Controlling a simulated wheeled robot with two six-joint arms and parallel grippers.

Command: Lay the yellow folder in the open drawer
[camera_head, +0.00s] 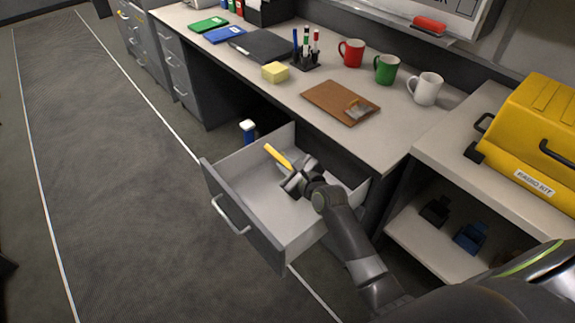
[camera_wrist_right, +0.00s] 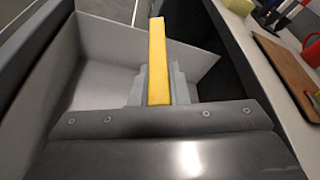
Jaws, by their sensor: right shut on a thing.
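The yellow folder (camera_head: 278,156) shows edge-on as a narrow strip in the head view. My right gripper (camera_head: 295,176) is shut on it, inside or just above the open drawer (camera_head: 256,212). In the right wrist view the folder (camera_wrist_right: 157,62) stands out beyond the jaws (camera_wrist_right: 157,84), with pale drawer walls around it. I cannot tell whether the folder touches the drawer floor. The drawer is white inside with a grey front and a bar handle, and its visible floor is bare. My left gripper is not in view.
The desk (camera_head: 297,92) above the drawer holds a brown clipboard (camera_head: 341,102), a yellow block (camera_head: 275,71) and several mugs. A yellow radio kit case (camera_head: 530,135) sits on the shelf at right. A blue bottle with a white cap (camera_head: 248,131) stands behind the drawer.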

